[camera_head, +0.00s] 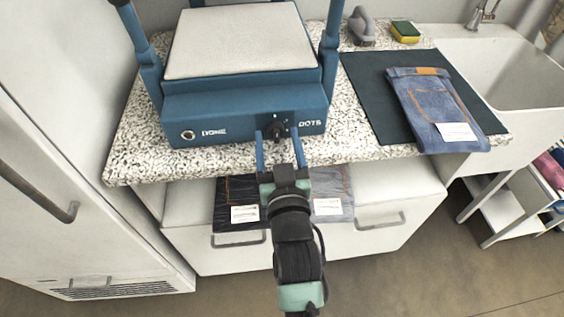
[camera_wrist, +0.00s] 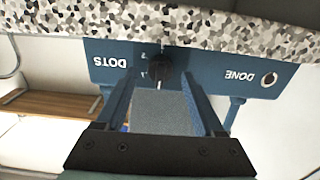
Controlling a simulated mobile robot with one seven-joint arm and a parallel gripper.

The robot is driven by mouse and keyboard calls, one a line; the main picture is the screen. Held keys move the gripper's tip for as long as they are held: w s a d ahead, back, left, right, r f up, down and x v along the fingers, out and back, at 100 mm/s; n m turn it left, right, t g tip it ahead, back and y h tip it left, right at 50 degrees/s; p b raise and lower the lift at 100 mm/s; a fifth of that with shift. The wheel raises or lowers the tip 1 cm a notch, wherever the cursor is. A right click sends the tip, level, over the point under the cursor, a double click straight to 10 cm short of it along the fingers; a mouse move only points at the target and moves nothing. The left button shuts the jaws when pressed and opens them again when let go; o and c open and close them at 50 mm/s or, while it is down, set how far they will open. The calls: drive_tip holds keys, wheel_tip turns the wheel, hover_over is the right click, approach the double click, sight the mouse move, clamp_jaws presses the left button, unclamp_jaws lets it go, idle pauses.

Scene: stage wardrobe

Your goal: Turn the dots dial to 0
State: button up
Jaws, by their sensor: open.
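The dots dial (camera_head: 277,131) is a small black knob on the front of a blue press (camera_head: 240,105), beside the label DOTS. In the wrist view the dial (camera_wrist: 160,72) shows upside down, with small white marks at its side; I cannot read its setting. My gripper (camera_head: 276,135) is open, its two blue fingers pointing at the panel on either side of the dial. In the wrist view the gripper (camera_wrist: 158,82) has its fingertips close to the dial's sides, and I cannot tell whether they touch it. The DONE button (camera_head: 188,135) is at the panel's left.
The press stands on a speckled counter (camera_head: 130,150). Folded jeans (camera_head: 440,105) lie on a dark mat (camera_head: 370,95) at right, near an iron (camera_head: 361,27), a sponge (camera_head: 405,31) and a sink (camera_head: 515,70).

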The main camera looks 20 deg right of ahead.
drive_tip(key=v, duration=1.2)
drive_tip(key=shift+s, duration=0.2)
drive_tip(key=w+a+r+t+y, duration=0.1)
drive_tip(key=w+a+r+t, duration=0.15)
drive_tip(key=r, duration=0.55)
drive_tip(key=w+a+r+t, duration=0.1)
drive_tip(key=w+r, duration=0.3)
drive_tip(key=r, duration=0.3)
drive_tip(key=s+a+r+n+t+y+p, duration=0.1)
drive_tip(key=s+a+r+t+p, duration=0.1)
drive_tip(key=r, duration=1.3)
drive_tip(key=s+a+r+n+t+y+p, duration=0.1)
drive_tip(key=a+r+p, duration=0.3)
drive_tip(key=r, duration=1.1)
drive_tip(key=s+a+r+n+t+y+p, duration=0.1)
drive_tip(key=s+a+r+t+y+p, duration=0.1)
drive_tip(key=r+p, duration=0.6)
wheel_tip(320, 180, up, 8)
drive_tip(key=shift+s+a+f+t, duration=0.15)
drive_tip(key=shift+s+a+t, duration=0.45)
drive_tip(key=shift+s+t, duration=0.15)
